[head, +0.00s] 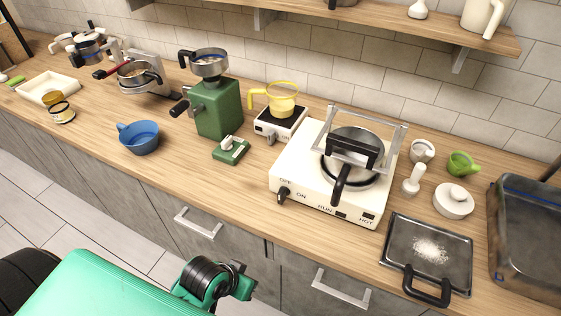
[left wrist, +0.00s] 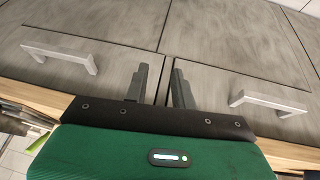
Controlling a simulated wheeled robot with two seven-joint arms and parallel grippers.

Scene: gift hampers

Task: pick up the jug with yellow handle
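The jug with the yellow handle (head: 283,100) stands upright on a small white scale (head: 267,129) with a dark top, near the back of the counter in the head view. Its yellow handle points left. My left gripper (head: 241,281) is low in front of the counter, well apart from the jug. In the left wrist view the left gripper (left wrist: 160,86) shows two dark fingers with a gap and nothing between them, facing grey cabinet fronts. The jug is not in that view. My right gripper is not in view.
A green grinder (head: 217,108) stands left of the scale, with a small green box (head: 231,151) in front. A white hot plate (head: 325,200) with a pot stands to the right. A blue cup (head: 139,138) sits left. The counter's front strip is clear there.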

